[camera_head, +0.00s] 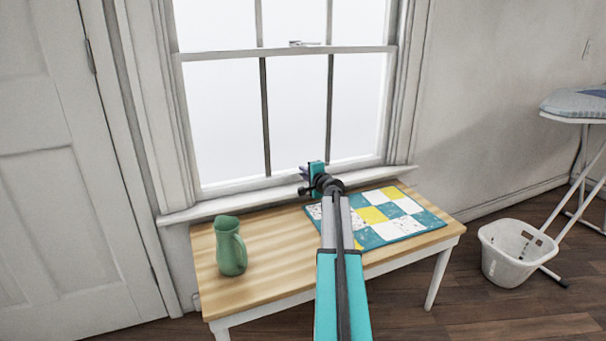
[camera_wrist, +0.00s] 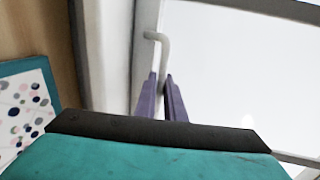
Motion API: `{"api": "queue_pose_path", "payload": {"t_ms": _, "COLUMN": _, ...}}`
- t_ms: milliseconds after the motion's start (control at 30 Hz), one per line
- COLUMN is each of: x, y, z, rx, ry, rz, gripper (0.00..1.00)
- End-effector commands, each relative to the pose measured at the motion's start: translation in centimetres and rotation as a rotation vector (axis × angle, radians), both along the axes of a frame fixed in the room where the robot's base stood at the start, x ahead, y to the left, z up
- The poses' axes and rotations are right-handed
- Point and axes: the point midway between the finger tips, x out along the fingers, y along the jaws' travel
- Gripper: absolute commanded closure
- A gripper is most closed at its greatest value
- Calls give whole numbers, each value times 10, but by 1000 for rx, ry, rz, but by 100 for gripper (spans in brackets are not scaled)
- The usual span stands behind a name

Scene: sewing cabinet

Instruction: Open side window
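The window has a white frame; its lower sash (camera_head: 228,120) is down at the sill in the head view. A pale, hook-shaped handle (camera_wrist: 163,50) stands out from the sash in the wrist view. My gripper (camera_wrist: 160,78) has its two purple fingers close together, with the handle's lower end between the tips. The fingers look shut on it, though the contact is small and partly hidden. In the head view my gripper (camera_head: 306,172) is low in front of the sash, just above the sill, and the handle is hidden behind it.
A wooden table (camera_head: 270,268) stands below the sill (camera_head: 235,203). It bears a green jug (camera_head: 230,250) and a patchwork cloth (camera_head: 400,228). A white basket (camera_head: 508,262) and an ironing board (camera_head: 575,103) are at right; a door (camera_head: 50,190) is at left.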

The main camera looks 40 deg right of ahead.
Motion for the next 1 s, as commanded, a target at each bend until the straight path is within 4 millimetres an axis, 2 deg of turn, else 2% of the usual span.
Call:
{"api": "queue_pose_path", "payload": {"t_ms": 167, "x": 0, "y": 0, "z": 0, "rx": -1, "ry": -1, "rz": -1, "gripper": 100}}
{"api": "queue_pose_path", "payload": {"t_ms": 200, "x": -1, "y": 7, "z": 1, "rx": 0, "ry": -1, "rz": -1, "gripper": 100}}
{"api": "queue_pose_path", "payload": {"t_ms": 467, "x": 1, "y": 2, "z": 8, "rx": 1, "ry": -2, "rz": 3, "gripper": 100}}
{"api": "queue_pose_path", "payload": {"t_ms": 667, "x": 1, "y": 0, "z": 29, "rx": 1, "ry": -7, "rz": 0, "gripper": 100}}
{"api": "queue_pose_path", "payload": {"t_ms": 1000, "x": 1, "y": -1, "z": 83, "rx": -1, "ry": -7, "rz": -3, "gripper": 100}}
